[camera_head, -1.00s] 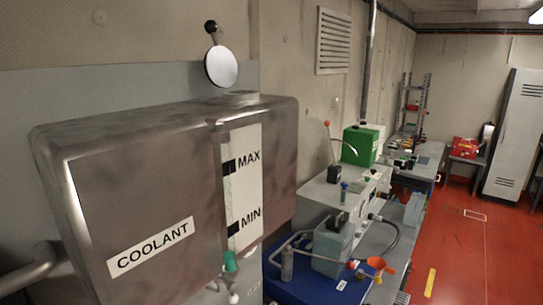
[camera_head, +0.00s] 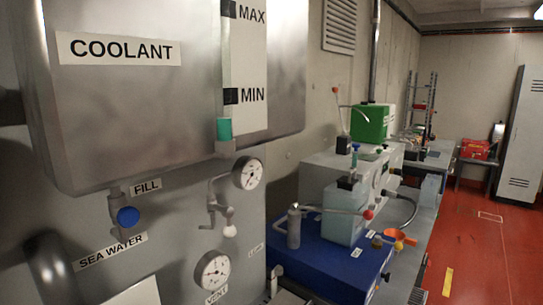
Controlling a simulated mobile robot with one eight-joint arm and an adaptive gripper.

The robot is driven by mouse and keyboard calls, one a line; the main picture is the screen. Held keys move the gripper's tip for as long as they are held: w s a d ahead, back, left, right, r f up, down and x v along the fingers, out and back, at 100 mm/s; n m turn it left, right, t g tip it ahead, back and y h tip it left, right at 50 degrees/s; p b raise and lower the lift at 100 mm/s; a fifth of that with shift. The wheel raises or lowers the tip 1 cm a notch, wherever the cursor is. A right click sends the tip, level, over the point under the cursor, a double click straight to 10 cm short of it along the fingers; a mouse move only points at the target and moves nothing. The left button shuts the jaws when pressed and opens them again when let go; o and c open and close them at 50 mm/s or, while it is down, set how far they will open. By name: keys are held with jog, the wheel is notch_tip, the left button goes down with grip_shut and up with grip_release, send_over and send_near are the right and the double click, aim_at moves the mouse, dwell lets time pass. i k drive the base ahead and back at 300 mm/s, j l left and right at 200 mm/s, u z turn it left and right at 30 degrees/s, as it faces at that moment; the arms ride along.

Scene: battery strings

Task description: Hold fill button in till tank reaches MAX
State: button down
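The metal COOLANT tank (camera_head: 110,110) fills the upper left. Its sight strip (camera_head: 251,60) has black marks labelled MAX, near the top edge of the picture, and MIN, lower down. Below the tank a FILL label (camera_head: 146,187) is stuck beside a valve with a round blue knob (camera_head: 128,217). I cannot tell whether this knob is the fill button. My gripper is not in view.
Below the blue knob is a SEA WATER label (camera_head: 113,250). To its right are an upper dial gauge (camera_head: 247,173), a tap with a white knob (camera_head: 229,231) and a lower gauge (camera_head: 212,273). A bench with a blue box (camera_head: 325,265) stands right; red floor (camera_head: 490,250) lies beyond.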

aim_at(128, 216)
jog(key=k+j+u, duration=0.25)
jog(key=k+j, duration=0.75)
jog(key=j, duration=0.15)
